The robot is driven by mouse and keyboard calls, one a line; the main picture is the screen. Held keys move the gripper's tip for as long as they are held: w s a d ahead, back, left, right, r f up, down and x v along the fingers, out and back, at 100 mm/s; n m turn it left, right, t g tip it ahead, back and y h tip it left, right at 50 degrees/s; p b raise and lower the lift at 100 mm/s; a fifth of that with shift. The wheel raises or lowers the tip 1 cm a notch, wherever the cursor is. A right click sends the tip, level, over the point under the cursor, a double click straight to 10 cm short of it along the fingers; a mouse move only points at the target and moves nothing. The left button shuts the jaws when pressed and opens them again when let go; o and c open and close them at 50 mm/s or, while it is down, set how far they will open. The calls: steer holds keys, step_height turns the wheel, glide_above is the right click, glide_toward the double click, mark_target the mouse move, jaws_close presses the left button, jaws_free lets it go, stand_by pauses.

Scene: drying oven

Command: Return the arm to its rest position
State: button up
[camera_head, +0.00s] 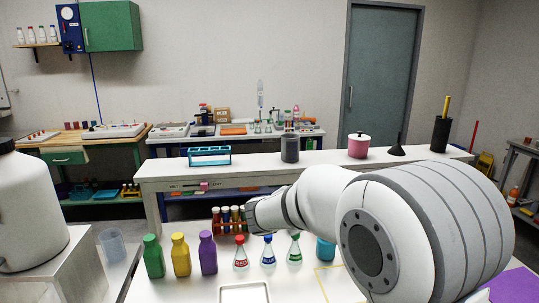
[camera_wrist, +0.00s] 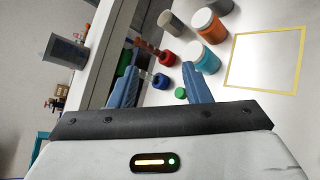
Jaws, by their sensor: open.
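My gripper (camera_wrist: 162,92) shows in the wrist view with its two blue fingers spread apart and nothing clamped between them. Beyond and between the fingers are small bottles with red and green caps, one with a red cap (camera_wrist: 167,59); I see no contact with the fingers. The fingers are hidden there.
Green (camera_head: 153,256), yellow (camera_head: 180,254) and purple (camera_head: 207,252) bottles stand in a row at front left. A raised shelf (camera_head: 250,176) behind holds a teal rack (camera_head: 209,156), grey cup and pink pot.

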steer(key=s+d+f+m+g+y, duration=0.1)
steer(key=s+d+f+m+g, duration=0.15)
steer(key=s+d+m, duration=0.4)
steer(key=s+d+f+m+g, duration=0.1)
steer(key=s+d+m+g, duration=0.25)
steer(key=s, duration=0.65)
steer(key=s+a+f+m+g+y, duration=0.1)
steer(key=s+a+f+m+y, duration=0.1)
steer(key=s+m, duration=0.3)
steer(key=s+a+f+m+g+y, duration=0.1)
steer(key=s+m+y, duration=0.3)
steer(key=s, duration=0.7)
steer(key=shift+a+f+m+g, duration=0.3)
steer(key=shift+a+f+m, duration=0.15)
steer(key=shift+a+m, duration=0.15)
stand_by(0.3)
steer(key=shift+c, duration=0.8)
